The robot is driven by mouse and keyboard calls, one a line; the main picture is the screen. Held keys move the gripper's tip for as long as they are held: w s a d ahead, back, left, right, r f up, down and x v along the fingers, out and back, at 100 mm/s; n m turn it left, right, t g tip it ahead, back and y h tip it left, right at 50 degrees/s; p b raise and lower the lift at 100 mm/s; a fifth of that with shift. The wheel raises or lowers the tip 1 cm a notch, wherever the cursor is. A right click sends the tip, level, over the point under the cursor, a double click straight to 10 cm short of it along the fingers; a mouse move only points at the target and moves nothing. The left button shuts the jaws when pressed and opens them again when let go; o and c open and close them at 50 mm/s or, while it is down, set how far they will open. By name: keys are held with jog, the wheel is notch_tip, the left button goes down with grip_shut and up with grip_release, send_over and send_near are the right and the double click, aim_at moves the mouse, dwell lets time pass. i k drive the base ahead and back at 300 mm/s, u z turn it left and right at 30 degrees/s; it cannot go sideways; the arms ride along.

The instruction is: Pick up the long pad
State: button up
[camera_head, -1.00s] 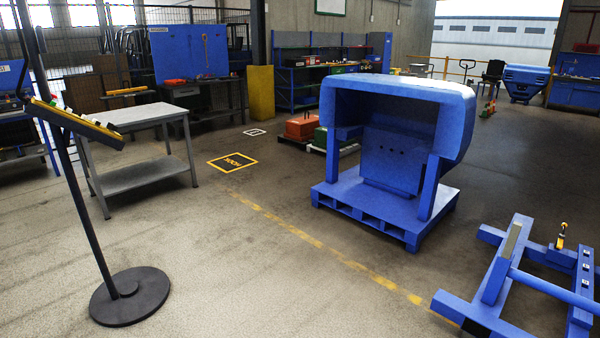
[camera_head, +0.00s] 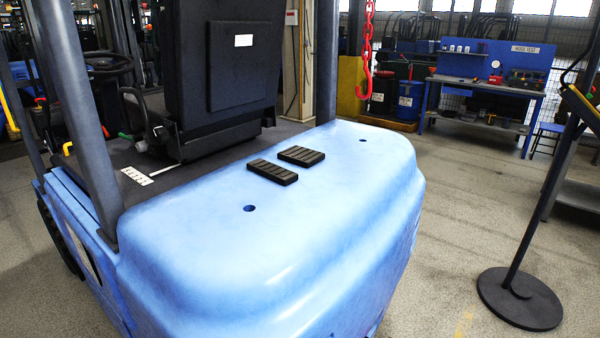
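Two black ribbed pads lie flat on the light-blue counterweight (camera_head: 330,235) at the back of a forklift. The nearer pad (camera_head: 272,172) looks narrower and slightly more drawn out. The farther pad (camera_head: 301,155) looks broader. They lie side by side with a small gap. I cannot tell for sure which is the long pad. My gripper is not in view.
The forklift's dark posts and black seat back (camera_head: 238,70) stand behind and left of the pads. A red hook (camera_head: 364,80) hangs at the back. A pedestal stand (camera_head: 520,298) is at right. Floor between counterweight and stand is clear.

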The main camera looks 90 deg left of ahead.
aim_at(283, 176)
jog(key=u, duration=1.5)
jog(key=i, duration=1.2)
jog(key=u, duration=2.35)
jog(key=i, duration=0.75)
jog(key=u, duration=0.15)
